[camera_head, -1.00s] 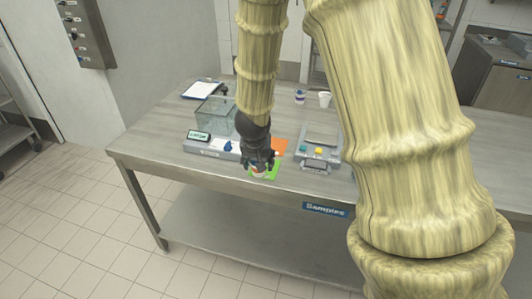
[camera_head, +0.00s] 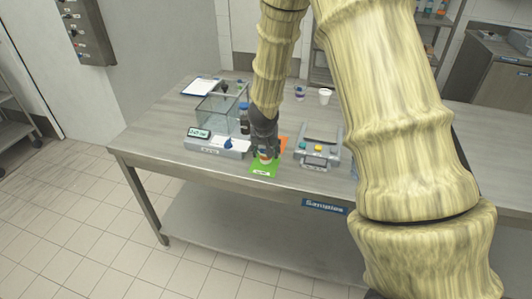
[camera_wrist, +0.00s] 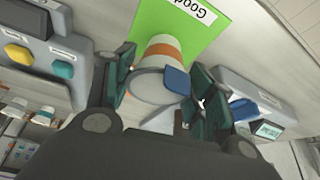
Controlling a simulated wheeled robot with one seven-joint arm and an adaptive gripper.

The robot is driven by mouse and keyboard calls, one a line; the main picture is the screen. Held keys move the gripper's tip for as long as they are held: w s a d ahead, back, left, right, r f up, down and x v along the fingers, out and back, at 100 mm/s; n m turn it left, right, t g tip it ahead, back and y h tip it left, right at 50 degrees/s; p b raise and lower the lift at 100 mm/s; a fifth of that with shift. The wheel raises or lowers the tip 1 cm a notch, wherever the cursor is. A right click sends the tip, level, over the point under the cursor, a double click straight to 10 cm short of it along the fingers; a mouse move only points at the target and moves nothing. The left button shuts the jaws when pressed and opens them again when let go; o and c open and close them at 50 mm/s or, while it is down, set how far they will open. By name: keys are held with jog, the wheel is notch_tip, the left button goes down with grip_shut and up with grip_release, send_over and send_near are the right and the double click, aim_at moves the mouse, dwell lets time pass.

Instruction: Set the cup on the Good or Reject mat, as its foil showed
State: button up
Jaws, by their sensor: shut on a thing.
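The cup (camera_wrist: 162,52) is white with an orange band, a grey top facing the wrist camera and a blue tab (camera_wrist: 177,80). My gripper (camera_wrist: 160,78) is shut on the cup, with a finger on each side of it. The cup is upright over the green Good mat (camera_wrist: 205,38). In the head view, my gripper (camera_head: 264,148) holds the cup at this green mat (camera_head: 261,172). I cannot tell whether the base touches the mat. An orange mat (camera_head: 283,141) lies just behind, partly hidden by my gripper.
A scale with a display (camera_head: 199,133) and a clear box (camera_head: 213,107) stand to the left. A grey device with coloured buttons (camera_head: 318,149) stands close on the right. A white cup (camera_head: 325,96) is at the back. The table's front edge is near the green mat.

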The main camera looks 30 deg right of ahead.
jog(key=shift+f, duration=0.3)
jog(key=shift+f, duration=0.1)
jog(key=o, duration=1.1)
jog(key=shift+c, duration=0.2)
